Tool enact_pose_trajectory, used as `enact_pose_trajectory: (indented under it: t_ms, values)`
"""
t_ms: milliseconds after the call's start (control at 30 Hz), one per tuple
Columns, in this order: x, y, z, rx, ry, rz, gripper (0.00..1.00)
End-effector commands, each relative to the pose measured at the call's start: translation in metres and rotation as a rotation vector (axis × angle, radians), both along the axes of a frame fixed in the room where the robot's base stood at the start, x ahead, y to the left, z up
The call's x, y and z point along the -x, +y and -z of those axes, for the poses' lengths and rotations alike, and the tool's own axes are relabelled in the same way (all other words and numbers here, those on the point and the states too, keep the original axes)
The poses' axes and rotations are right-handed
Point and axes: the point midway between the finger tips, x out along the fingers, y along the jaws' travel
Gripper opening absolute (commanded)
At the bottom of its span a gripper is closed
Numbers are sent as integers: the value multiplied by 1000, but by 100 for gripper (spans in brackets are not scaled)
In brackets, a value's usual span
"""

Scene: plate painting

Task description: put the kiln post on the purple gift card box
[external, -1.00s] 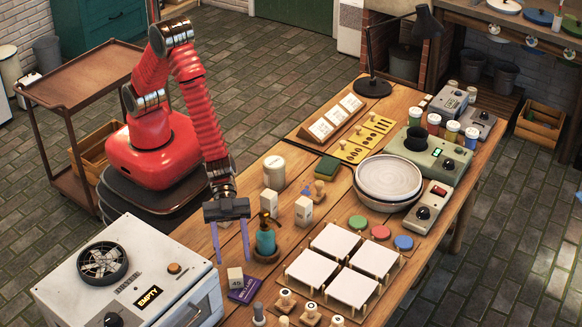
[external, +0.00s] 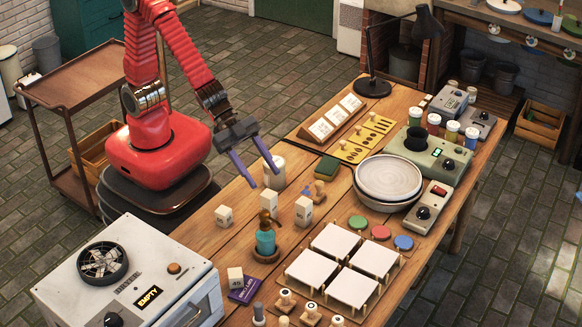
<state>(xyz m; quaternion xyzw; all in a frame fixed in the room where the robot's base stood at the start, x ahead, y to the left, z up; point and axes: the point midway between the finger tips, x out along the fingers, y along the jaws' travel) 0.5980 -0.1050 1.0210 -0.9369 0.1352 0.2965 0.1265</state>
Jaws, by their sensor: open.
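Several pale numbered blocks look like kiln posts. One, marked 45 (external: 235,275), stands upright at the purple gift card box (external: 243,292), over its back left part in the picture; I cannot tell whether it rests on the box or just behind it. Others stand on the table: a pale block at left (external: 224,215), one behind the teal bottle (external: 269,198) and one to its right (external: 304,211). My gripper (external: 265,180) is open and empty, with two purple fingers, in the air by the cream canister (external: 275,165).
The grey kiln (external: 130,275) is at the front left. White tiles on stands (external: 335,241), stamps (external: 310,311) and a stack of plates (external: 388,177) fill the right side.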

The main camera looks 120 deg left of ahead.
Motion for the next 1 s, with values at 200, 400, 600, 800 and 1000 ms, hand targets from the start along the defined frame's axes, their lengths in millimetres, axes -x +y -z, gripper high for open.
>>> enact_pose_trajectory:
  t_ms: [200, 400, 600, 800, 1000]
  values:
    - [43, 43, -31, -21, 65, -118, 50]
    - [92, 74, -49, -23, 141, -209, 50]
    - [147, 95, -61, -9, 224, -282, 50]
    - [205, 106, -66, 20, 312, -334, 50]
    - [264, 108, -66, 55, 399, -362, 50]
